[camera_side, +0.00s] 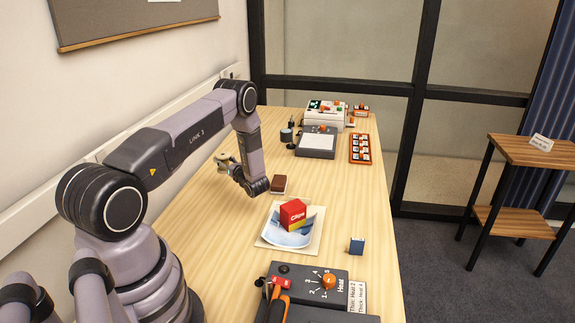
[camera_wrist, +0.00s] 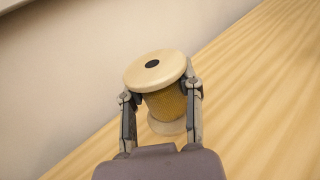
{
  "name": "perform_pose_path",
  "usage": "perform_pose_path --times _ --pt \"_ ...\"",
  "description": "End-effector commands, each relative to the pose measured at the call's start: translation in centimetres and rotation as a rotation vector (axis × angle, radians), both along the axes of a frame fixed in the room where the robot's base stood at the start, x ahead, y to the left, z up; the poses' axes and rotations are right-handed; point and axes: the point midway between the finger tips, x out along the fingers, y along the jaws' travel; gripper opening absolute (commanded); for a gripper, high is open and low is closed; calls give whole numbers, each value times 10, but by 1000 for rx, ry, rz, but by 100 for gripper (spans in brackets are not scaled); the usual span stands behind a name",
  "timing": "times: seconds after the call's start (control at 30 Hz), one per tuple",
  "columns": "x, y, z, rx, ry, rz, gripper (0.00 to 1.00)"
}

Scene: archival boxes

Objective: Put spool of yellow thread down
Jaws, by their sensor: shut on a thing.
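The spool of yellow thread (camera_wrist: 166,103) shows in the wrist view, with pale wooden ends and a dark hole in the near end. My gripper (camera_wrist: 161,97) is shut on it, one finger on each side of the thread. The spool is tilted in the picture, and its far end is partly hidden behind the thread. In the side view my gripper (camera_side: 228,162) is over the left part of the wooden table, near the wall. The spool is small there and partly hidden by the gripper. I cannot tell whether it touches the table.
The table (camera_side: 345,200) is bare around the gripper.

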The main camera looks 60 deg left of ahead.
Motion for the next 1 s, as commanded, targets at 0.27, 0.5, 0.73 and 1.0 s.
perform_pose_path --times 0.27,0.5,0.73,1.0 --pt "15 17 -27 1 -2 0 0" --pt "19 23 -58 1 0 0 0" --pt "20 23 -66 2 -2 0 0" --pt "20 23 -68 2 -2 0 38"
